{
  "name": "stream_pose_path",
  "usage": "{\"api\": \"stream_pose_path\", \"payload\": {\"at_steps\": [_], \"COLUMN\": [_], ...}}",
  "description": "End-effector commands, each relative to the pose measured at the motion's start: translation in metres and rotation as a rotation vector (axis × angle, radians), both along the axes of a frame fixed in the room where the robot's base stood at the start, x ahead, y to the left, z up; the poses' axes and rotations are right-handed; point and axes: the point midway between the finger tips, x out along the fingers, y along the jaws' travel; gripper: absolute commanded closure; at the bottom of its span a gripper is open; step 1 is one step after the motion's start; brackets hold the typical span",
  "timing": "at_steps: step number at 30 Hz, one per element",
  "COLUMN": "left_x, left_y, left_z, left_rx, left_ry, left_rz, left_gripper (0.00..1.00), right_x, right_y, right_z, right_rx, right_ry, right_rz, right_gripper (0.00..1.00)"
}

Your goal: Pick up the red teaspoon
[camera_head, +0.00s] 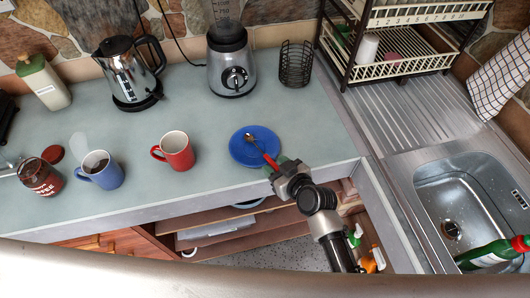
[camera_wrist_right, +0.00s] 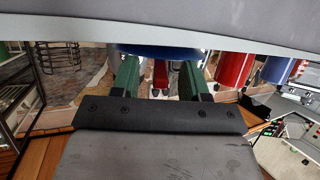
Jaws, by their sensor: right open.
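The red teaspoon (camera_head: 270,160) lies on a blue saucer (camera_head: 262,147) near the counter's front edge. Its metal bowl points to the back left, and its red handle juts over the saucer's front rim. My right gripper (camera_head: 277,168) is at the handle end, by the counter edge. In the right wrist view, its green fingers (camera_wrist_right: 158,78) stand apart on either side of the red handle (camera_wrist_right: 160,72), with gaps showing on both sides. The blue saucer (camera_wrist_right: 158,50) is just beyond the fingertips. My left gripper is not in view.
A red mug (camera_head: 180,154), a blue mug (camera_head: 105,178) and a coffee jar (camera_head: 45,182) stand left of the saucer. A kettle (camera_head: 122,75), blender (camera_head: 230,75) and wire holder (camera_head: 295,65) are behind. The sink (camera_head: 470,200) is at right. The counter around the saucer is clear.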

Motion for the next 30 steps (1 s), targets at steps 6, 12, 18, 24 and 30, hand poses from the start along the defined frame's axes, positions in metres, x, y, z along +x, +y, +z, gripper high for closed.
{"api": "stream_pose_path", "payload": {"at_steps": [6, 12, 18, 24, 30], "left_x": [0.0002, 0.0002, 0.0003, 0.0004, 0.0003], "left_y": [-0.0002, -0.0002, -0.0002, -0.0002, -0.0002], "left_z": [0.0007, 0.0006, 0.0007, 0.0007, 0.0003], "left_rx": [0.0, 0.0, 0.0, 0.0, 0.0], "left_ry": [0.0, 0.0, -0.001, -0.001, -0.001], "left_rz": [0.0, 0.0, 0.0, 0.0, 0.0], "left_gripper": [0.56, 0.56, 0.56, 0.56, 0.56], "right_x": [0.0047, 0.0045, 0.0042, 0.0042, 0.0043], "right_y": [0.0038, 0.0035, 0.0035, 0.0035, 0.0037], "right_z": [-0.0026, -0.0027, -0.0027, -0.0027, 0.0013], "right_rx": [0.0, 0.0, 0.0, 0.0, 0.001], "right_ry": [0.0, 0.0, 0.0, 0.0, 0.0], "right_rz": [0.0, 0.0, 0.0, 0.0, 0.0], "right_gripper": [0.55, 0.69, 1.0, 1.0, 1.0]}}
